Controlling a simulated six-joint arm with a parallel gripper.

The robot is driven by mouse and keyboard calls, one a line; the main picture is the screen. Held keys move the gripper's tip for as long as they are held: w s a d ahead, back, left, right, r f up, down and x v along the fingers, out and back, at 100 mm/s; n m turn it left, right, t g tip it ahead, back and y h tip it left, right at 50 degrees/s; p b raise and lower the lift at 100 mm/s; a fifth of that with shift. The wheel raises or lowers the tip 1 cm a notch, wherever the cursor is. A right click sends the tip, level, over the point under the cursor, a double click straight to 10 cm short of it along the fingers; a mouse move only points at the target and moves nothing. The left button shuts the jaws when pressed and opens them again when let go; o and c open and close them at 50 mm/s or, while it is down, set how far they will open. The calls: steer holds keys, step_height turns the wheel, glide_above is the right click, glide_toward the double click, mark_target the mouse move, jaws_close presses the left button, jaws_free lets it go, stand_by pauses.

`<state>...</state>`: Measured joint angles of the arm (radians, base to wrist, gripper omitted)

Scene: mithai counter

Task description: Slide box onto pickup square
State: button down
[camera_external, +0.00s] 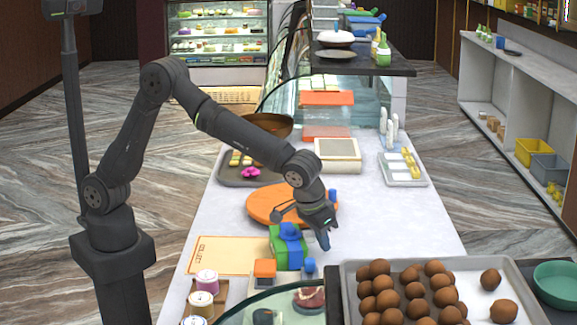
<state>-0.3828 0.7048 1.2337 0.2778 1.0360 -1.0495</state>
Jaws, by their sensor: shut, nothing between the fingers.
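A green box with a blue ribbon and bow (276,243) stands upright on the white counter, near its front. The pickup square (222,256) is a flat cream mat with an orange border and lettering, lying to the left of the box. The box is at the mat's right edge; I cannot tell whether it overlaps the mat. My gripper (325,241) points down just right of the box, shut and empty. I cannot tell whether its fingers touch the box.
An orange round board (262,205) lies behind the box. A tray (345,300) of brown sweets stands at front right. Small orange and blue items sit close in front of the box, and jars (206,281) stand at front left. The counter right of my gripper is clear.

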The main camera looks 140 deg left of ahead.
mark_target(295, 234)
steer(key=shift+s+d, duration=1.35)
steer(key=shift+d, duration=0.2)
steer(key=shift+s+d, duration=1.3)
steer(key=shift+d, duration=0.2)
steer(key=shift+w+a, duration=1)
steer(key=shift+a, duration=0.15)
steer(key=shift+r, duration=4)
steer(key=shift+f, duration=0.1)
step_height(295, 234, down, 8)
steer(key=shift+f, duration=0.1)
steer(key=shift+s+d+r, duration=0.2)
steer(key=shift+s+d, duration=0.3)
steer(key=shift+d, duration=0.05)
